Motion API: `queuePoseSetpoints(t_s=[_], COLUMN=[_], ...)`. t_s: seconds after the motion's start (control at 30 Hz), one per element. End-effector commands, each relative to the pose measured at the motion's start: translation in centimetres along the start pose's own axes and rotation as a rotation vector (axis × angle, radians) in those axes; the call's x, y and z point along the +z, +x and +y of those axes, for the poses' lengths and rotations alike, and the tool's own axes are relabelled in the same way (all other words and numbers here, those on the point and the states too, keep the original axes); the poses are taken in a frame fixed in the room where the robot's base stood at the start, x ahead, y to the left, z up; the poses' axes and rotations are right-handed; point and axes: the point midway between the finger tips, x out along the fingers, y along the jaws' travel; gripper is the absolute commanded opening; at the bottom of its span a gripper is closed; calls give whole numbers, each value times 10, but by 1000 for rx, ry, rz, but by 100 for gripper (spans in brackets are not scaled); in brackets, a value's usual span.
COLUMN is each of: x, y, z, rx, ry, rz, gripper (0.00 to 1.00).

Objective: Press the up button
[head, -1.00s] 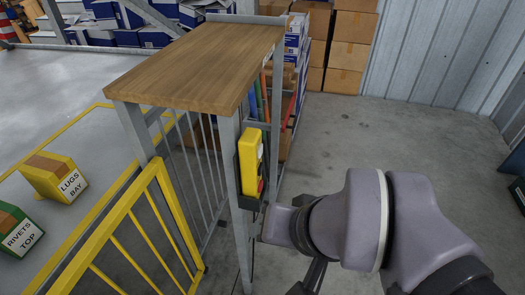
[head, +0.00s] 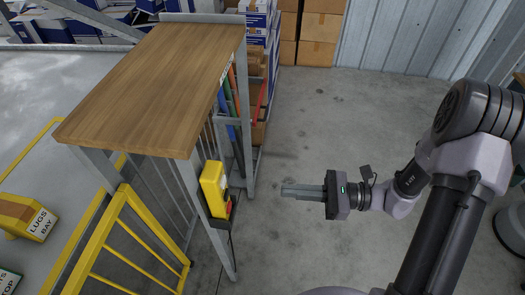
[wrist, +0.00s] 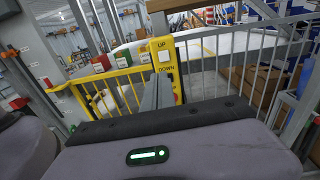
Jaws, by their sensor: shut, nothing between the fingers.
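The yellow control box (head: 214,188) is fixed to a grey post under the wooden top in the head view. Its buttoned face is turned right, towards my gripper. In the wrist view the box (wrist: 179,76) carries the words UP and DOWN. My fingers cover part of the face below the word DOWN. My gripper (head: 284,190) is shut and empty, pointing left at the box with a clear gap between. The shut fingers also show in the wrist view (wrist: 154,84).
A wooden-topped bench (head: 150,80) stands above the box on grey posts. A yellow railing (head: 130,235) is at the lower left. A yellow box labelled LUGS BAY (head: 25,217) lies beyond it. Stacked cartons (head: 310,30) stand at the back. The concrete floor around my gripper is clear.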

Motion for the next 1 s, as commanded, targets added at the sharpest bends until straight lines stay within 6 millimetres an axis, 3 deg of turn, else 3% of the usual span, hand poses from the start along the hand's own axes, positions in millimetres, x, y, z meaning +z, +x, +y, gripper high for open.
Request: queuePoseSetpoints(t_s=[0.47, 1.0], x=[-5, -2], y=[4, 112], z=[-5, -7], rx=[-31, -27], ry=[28, 26], rz=[-29, -28], gripper=[0, 0])
